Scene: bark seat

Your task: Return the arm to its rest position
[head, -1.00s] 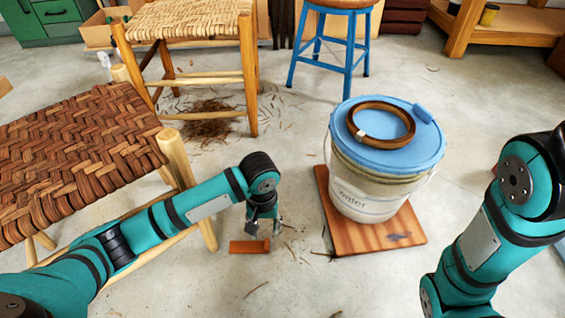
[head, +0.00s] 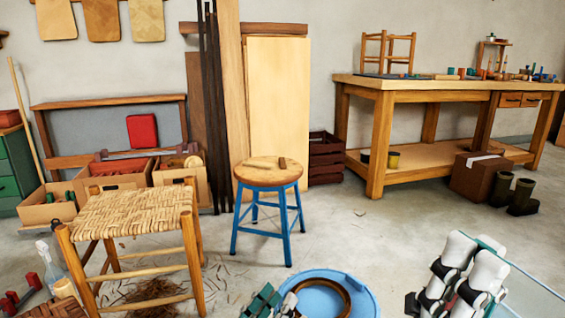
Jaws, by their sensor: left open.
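The rest of the bucket is below the view, and so is most of both arms.
A blue-legged stool (head: 269,175) and a woven-seat chair frame (head: 140,210) stand ahead. A workbench (head: 400,87) is at the back right, near a brown box (head: 470,178). A transparent sheet (head: 530,290) edges in at lower right. Floor right of the stool is clear.

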